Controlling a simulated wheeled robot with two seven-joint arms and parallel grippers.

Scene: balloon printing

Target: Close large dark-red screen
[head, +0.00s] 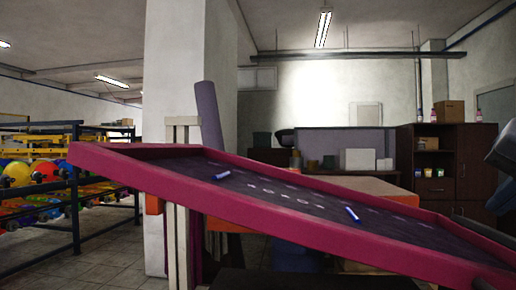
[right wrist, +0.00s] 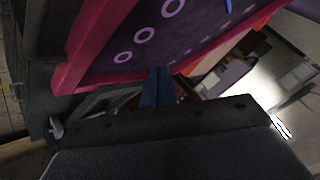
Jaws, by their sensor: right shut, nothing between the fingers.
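The large dark-red screen (head: 270,217) spans the head view, tilted, with its left end higher and its right end lower. Its dark mesh carries pale printed marks and two blue sticks (head: 222,175). In the right wrist view, the screen's frame (right wrist: 92,45) and mesh with pale rings fill the upper part. My right gripper (right wrist: 160,75) is shut and empty, its fingertips close to the screen's lower edge; I cannot tell whether they touch it. In the head view the screen hides most of the right gripper. My left gripper is not in view.
A rack of colourful balloons (head: 30,185) stands at the left, and a pale pillar (head: 174,70) rises behind the screen. A dark cabinet (head: 475,160) stands at the back right. Floor shows at the lower left.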

